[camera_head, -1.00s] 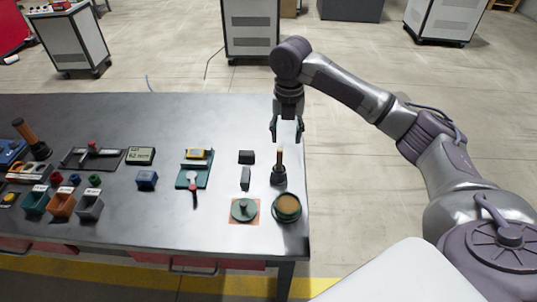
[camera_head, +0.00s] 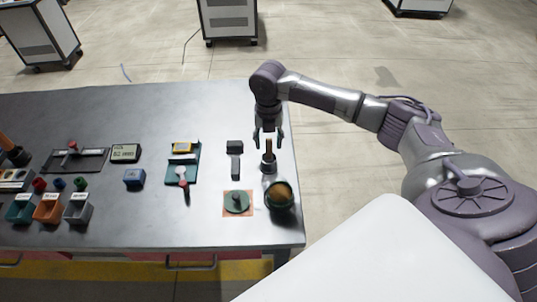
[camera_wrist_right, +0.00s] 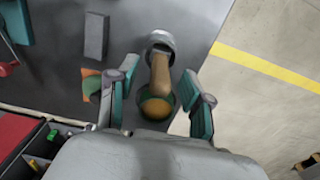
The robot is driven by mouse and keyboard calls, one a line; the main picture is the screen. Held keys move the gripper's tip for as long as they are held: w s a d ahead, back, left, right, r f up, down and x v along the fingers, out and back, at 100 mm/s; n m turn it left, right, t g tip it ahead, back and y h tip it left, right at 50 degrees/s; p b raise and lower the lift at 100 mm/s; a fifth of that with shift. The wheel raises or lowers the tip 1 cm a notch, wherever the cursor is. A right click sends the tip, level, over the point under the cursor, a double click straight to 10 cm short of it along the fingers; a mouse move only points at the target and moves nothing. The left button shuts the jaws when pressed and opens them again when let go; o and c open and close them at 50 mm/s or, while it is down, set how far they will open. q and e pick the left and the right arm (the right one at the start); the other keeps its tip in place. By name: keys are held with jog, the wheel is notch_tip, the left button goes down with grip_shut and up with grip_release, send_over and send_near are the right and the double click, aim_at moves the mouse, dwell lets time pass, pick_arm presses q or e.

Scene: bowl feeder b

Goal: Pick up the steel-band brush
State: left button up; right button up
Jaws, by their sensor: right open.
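A gap shows between the handle and each finger in the wrist view (camera_wrist_right: 163,96). My left gripper is not in view.
A round green bowl with brown contents (camera_head: 280,196) stands just in front of the brush. The table's right edge is close by.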

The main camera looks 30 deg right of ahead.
aim_at(269, 158)
jog(key=shift+s+f, duration=0.2)
jog(key=shift+f, duration=1.4)
jog(key=shift+c, duration=0.3)
grip_shut()
pick_arm(q)
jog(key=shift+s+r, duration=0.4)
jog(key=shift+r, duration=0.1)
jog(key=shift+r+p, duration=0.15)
jog(key=shift+p, duration=0.15)
pick_arm(e)
jog(key=shift+r, duration=0.15)
